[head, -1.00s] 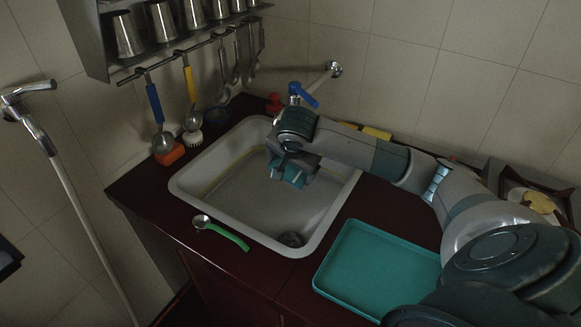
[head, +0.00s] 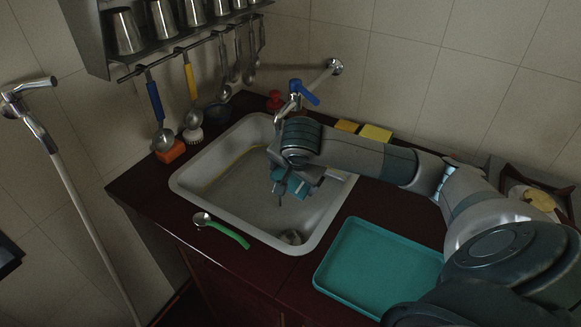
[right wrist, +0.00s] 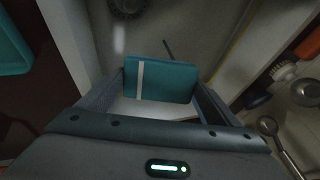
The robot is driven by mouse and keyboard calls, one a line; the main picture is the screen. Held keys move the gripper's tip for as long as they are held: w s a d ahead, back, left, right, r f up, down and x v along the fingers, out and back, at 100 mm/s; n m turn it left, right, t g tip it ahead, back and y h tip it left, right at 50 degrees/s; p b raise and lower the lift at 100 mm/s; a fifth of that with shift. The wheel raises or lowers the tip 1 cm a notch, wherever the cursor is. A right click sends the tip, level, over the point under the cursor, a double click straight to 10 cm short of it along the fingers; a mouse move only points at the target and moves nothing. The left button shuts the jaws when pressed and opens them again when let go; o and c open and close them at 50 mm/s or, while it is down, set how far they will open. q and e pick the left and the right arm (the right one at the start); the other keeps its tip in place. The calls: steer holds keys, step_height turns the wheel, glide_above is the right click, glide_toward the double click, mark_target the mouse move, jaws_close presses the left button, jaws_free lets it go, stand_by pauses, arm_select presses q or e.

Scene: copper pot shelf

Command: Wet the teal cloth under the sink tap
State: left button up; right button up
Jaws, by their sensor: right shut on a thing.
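The teal cloth (head: 290,183) is a small folded block with a pale stripe; it shows plainly in the right wrist view (right wrist: 160,80). My right gripper (head: 287,190) is shut on it, with a finger at each side of the cloth (right wrist: 160,88). Gripper and cloth hang over the basin of the sink (head: 228,195). The tap (head: 293,98), with a blue lever, is on the wall behind the sink; its spout end is partly hidden by my right arm. I cannot tell whether water runs. My left gripper is not in view.
A teal tray (head: 375,265) lies on the counter right of the sink. A green-handled spoon (head: 222,231) lies at the sink's front rim. Yellow sponges (head: 375,133) lie behind my arm. Utensils (head: 190,95) hang from a rail at the left.

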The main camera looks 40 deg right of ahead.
mark_target(294, 188)
steer(key=shift+s+a, duration=0.45)
steer(key=shift+s, duration=0.3)
steer(key=shift+s+a, duration=0.4)
steer(key=shift+s, duration=0.35)
stand_by(0.7)
steer(key=s+a+r+p, duration=0.1)
steer(key=s+a+r, duration=0.1)
steer(key=s+r, duration=0.2)
steer(key=shift+s+a+p, duration=0.15)
steer(key=shift+a+p, duration=0.1)
steer(key=shift+p, duration=0.1)
stand_by(0.5)
